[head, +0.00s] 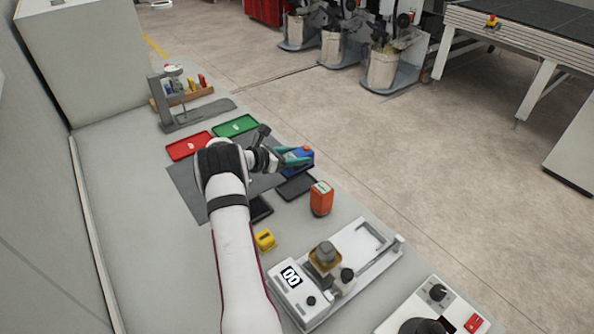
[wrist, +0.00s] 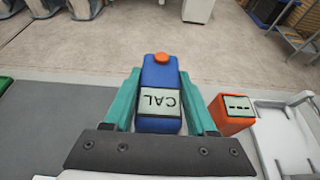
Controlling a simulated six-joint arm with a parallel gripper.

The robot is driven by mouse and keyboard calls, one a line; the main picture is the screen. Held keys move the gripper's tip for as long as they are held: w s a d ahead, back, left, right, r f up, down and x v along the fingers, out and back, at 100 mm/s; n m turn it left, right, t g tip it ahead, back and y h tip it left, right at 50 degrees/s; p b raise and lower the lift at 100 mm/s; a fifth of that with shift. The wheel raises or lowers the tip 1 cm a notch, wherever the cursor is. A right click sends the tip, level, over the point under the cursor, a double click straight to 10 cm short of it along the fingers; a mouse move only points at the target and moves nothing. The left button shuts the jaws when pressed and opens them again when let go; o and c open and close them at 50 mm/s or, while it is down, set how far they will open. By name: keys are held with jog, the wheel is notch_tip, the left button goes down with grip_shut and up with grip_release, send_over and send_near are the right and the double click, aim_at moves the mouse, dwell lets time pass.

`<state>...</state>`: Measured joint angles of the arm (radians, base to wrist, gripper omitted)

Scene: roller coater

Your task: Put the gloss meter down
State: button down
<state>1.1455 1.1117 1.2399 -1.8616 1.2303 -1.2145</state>
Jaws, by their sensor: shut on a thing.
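The blue gloss meter (wrist: 160,78), with an orange button on its end and a screen reading CAL, is between the teal fingers of my gripper (wrist: 161,88) in the wrist view. My gripper is shut on its sides. In the head view the gloss meter (head: 301,155) shows at the far end of my gripper (head: 290,157), by the right side of the bench. A black tray (head: 297,188) lies just below it in the picture. I cannot tell how high the meter is, and its underside is hidden.
An orange meter (head: 321,199) stands right of the black tray. A red tray (head: 190,145) and a green tray (head: 235,126) lie beyond the grey mat (head: 188,185). A yellow block (head: 265,240) and a coater device (head: 340,272) are nearer. The left of the bench is clear.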

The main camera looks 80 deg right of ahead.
notch_tip(320, 180, up, 3)
jog(key=shift+f, duration=0.2)
jog(key=shift+w+a+r, duration=0.2)
jog(key=shift+a+r, duration=0.05)
jog(key=shift+a, duration=0.05)
jog(key=w+a+n+t+h, duration=0.2)
jog(key=w+a+n+t, duration=0.3)
jog(key=a, duration=0.6)
jog(key=w+a+n+t+h, duration=0.2)
jog(key=w+a+n+t, duration=0.25)
jog(key=a, duration=0.55)
jog(key=shift+m, duration=0.25)
jog(key=shift+w+a+f, duration=0.25)
jog(key=shift+w+f, duration=1.5)
jog(key=shift+w, duration=0.2)
jog(key=shift+w+a+f, duration=0.2)
jog(key=shift+w+f, duration=1.6)
jog(key=shift+w, duration=0.15)
jog(key=shift+w+a+f, duration=0.25)
jog(key=shift+w+f, duration=1.5)
jog(key=shift+w, duration=0.2)
jog(key=shift+c, duration=1)
grip_release()
jog(key=shift+f, duration=0.15)
